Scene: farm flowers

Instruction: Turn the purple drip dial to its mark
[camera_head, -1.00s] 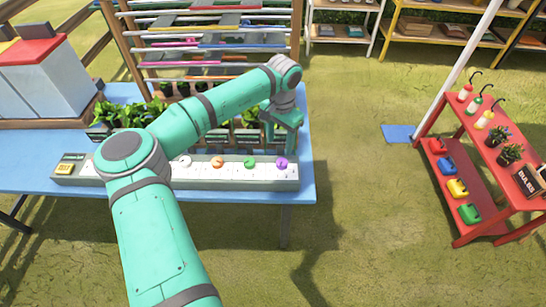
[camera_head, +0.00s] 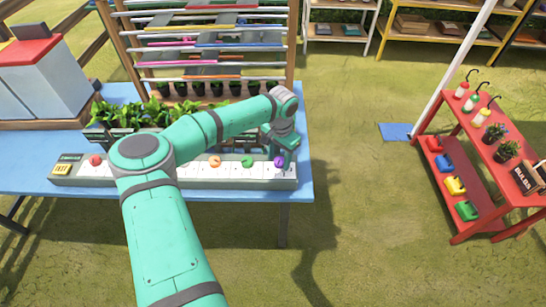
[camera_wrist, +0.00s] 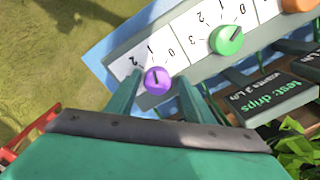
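The purple drip dial (camera_head: 279,161) is at the right end of the pale control strip (camera_head: 215,183) on the blue table. In the wrist view the purple dial (camera_wrist: 157,80) lies between the tips of my gripper (camera_wrist: 157,88); a gap seems to show on each side of it. Its dark pointer line is nearly upright in that picture.
A green dial (camera_wrist: 227,39) and an orange dial (camera_wrist: 297,4) sit along the same strip. A dark sign reading "test: drips" (camera_wrist: 288,93) stands beside it, near leafy plants (camera_head: 130,114). A red shelf (camera_head: 490,155) stands apart on the right.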

